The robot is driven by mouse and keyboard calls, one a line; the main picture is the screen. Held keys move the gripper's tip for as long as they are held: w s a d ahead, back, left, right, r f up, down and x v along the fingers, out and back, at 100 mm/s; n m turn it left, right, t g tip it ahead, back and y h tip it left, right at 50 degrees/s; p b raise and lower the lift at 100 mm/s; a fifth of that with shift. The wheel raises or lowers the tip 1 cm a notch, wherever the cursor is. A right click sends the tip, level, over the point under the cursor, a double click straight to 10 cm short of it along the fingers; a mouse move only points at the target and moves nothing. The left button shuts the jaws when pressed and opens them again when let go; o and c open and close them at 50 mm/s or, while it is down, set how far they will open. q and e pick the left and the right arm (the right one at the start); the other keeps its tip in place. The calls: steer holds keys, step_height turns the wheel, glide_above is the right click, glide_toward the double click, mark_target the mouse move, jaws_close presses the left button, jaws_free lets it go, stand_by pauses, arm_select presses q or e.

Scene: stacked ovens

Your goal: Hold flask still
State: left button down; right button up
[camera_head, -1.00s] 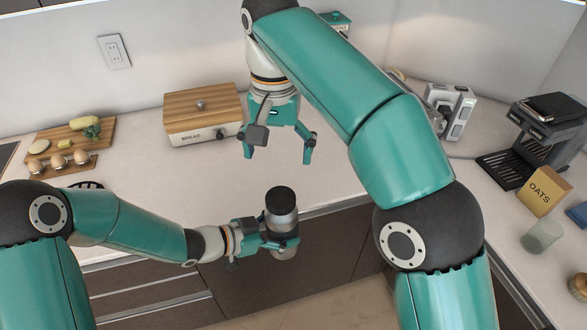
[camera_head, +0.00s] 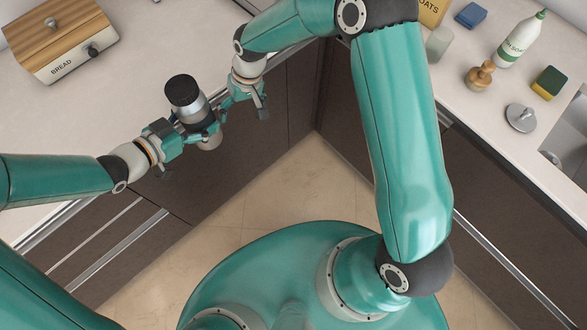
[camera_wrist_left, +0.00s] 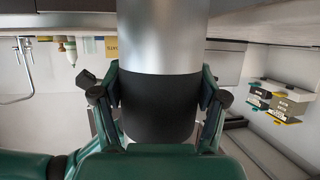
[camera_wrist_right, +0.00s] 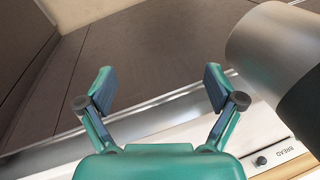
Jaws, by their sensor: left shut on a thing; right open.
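The flask (camera_head: 196,109) is a silver cylinder with a black top. It is held up in front of the counter edge, slightly tilted in the head view. My left gripper (camera_head: 205,131) is shut around its lower part; in the left wrist view the fingers close on a dark band below the silver body (camera_wrist_left: 165,35). My right gripper (camera_head: 243,110) is open and empty, just right of the flask. In the right wrist view its fingers (camera_wrist_right: 160,88) are spread, and the flask (camera_wrist_right: 270,48) is beyond the right finger, not between them.
A bread box (camera_head: 62,42) stands on the counter at upper left. On the right counter (camera_head: 490,120) are a cup (camera_head: 439,44), a soap bottle (camera_head: 522,40), a wooden brush (camera_head: 480,76) and a sponge (camera_head: 549,82). Dark cabinet fronts (camera_head: 250,150) lie below the flask.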

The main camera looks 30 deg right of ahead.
mark_target(178, 94)
steer(key=s+d+f, duration=0.1)
steer(key=s+f, duration=0.3)
steer(key=s, duration=0.3)
steer(key=s+d+f+m, duration=0.1)
steer(key=s+f, duration=0.4)
steer(key=s, duration=0.3)
steer(key=s+d+f+m+y, duration=0.1)
steer(key=s+f, duration=0.4)
steer(key=s, duration=0.2)
steer(key=shift+s+d, duration=0.3)
steer(key=shift+s, duration=0.1)
arm_select(q)
steer(key=shift+r, duration=0.1)
steer(key=shift+w+r, duration=0.1)
steer(key=shift+r, duration=0.2)
steer(key=w+a+r+n+t+y, duration=0.5)
steer(key=w+a+r+n+t, duration=0.1)
steer(key=r, duration=0.5)
steer(key=a+f+n+t+y, duration=0.1)
steer(key=a+n+y, duration=0.5)
steer(key=a, duration=0.6)
steer(key=shift+s+f+n+t+y, duration=0.2)
steer(key=shift+f+n+t+y, duration=0.1)
steer(key=shift+f+y, duration=0.2)
